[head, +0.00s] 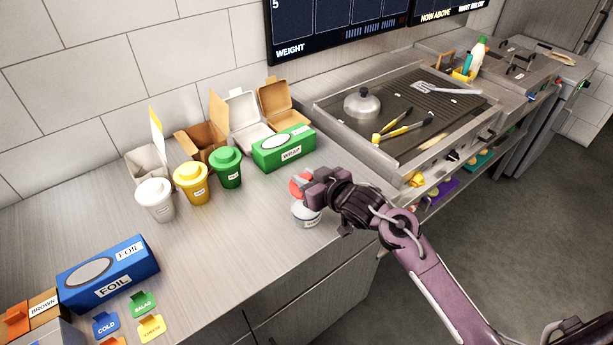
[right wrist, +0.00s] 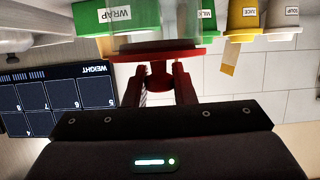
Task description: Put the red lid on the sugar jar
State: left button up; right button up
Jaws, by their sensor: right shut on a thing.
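The red lid (head: 297,185) is held by my right gripper (head: 312,187), which is shut on it. The sugar jar (head: 306,215), a pale jar with a label too small to read, stands on the steel counter directly below the lid. In the right wrist view, which is upside down, the lid (right wrist: 155,51) sits between the two fingers (right wrist: 160,80), and the jar's clear body (right wrist: 150,38) shows just past it. The lid lines up closely with the jar's mouth; I cannot tell whether it is seated. My left gripper is out of view.
White (head: 155,200), yellow (head: 192,184) and green (head: 226,169) lidded cups stand left of the jar. A green wrap box (head: 284,148) is behind it. The griddle (head: 420,110) is to the right; a blue foil box (head: 108,274) is front left. Bare counter lies between.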

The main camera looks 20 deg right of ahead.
aim_at(310, 179)
jog(key=o, duration=1)
jog(key=shift+o, duration=0.2)
jog(key=shift+r, duration=0.1)
jog(key=shift+s+d+r+p, duration=0.15)
jog(key=shift+s+p, duration=0.3)
jog(key=shift+p, duration=0.1)
jog(key=shift+p+v, duration=1.95)
jog(key=shift+v, duration=0.6)
jog(key=shift+s+d+r, duration=0.15)
jog(key=shift+s, duration=0.3)
